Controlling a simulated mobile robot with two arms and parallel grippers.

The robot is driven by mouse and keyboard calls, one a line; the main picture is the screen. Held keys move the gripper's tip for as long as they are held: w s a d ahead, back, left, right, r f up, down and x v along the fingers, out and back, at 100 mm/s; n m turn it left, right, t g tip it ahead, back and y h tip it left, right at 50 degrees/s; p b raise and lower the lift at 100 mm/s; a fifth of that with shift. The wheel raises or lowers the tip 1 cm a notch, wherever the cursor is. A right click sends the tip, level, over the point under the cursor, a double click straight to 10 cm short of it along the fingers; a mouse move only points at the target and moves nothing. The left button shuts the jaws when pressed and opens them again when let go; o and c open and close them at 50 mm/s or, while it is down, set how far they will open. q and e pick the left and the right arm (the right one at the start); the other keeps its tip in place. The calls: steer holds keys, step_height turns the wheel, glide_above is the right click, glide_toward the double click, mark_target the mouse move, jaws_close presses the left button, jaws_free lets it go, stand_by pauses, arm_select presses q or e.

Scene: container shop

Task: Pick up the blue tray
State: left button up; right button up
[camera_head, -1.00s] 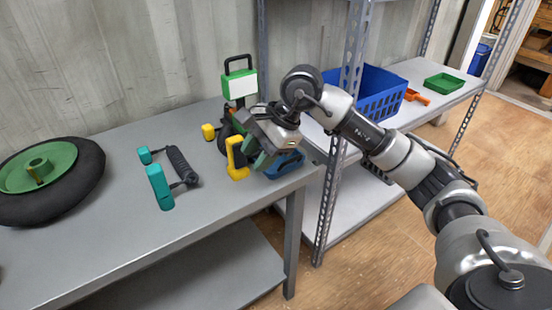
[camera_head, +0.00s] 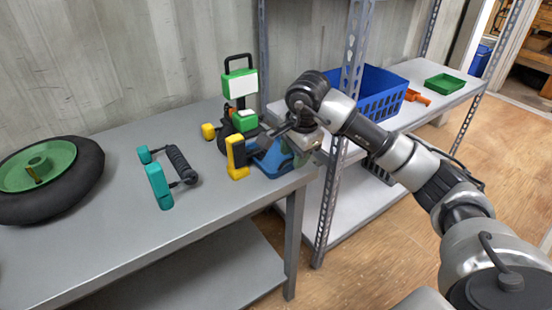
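The blue tray (camera_head: 271,160) lies on the grey workbench near its right end. The yellow-handled item and my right gripper hide parts of it. My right gripper (camera_head: 292,148) is low over the tray's right side, close to the bench corner. Its fingers are small and overlap the tray in the picture, so I cannot tell whether they touch it or are open or shut. My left gripper is not in view.
On the workbench (camera_head: 110,230) are a yellow-and-black item (camera_head: 237,158), a green-and-white lamp-like item (camera_head: 240,82), teal-ended handles (camera_head: 160,186) and a wheel (camera_head: 87,165). A shelf post (camera_head: 333,185) stands close right. A blue crate (camera_head: 382,101) and green tray (camera_head: 445,83) sit on the shelf.

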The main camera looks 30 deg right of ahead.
steer(key=shift+w+f, duration=0.25)
steer(key=shift+f, duration=0.85)
jaws_close()
steer(key=shift+r, duration=0.15)
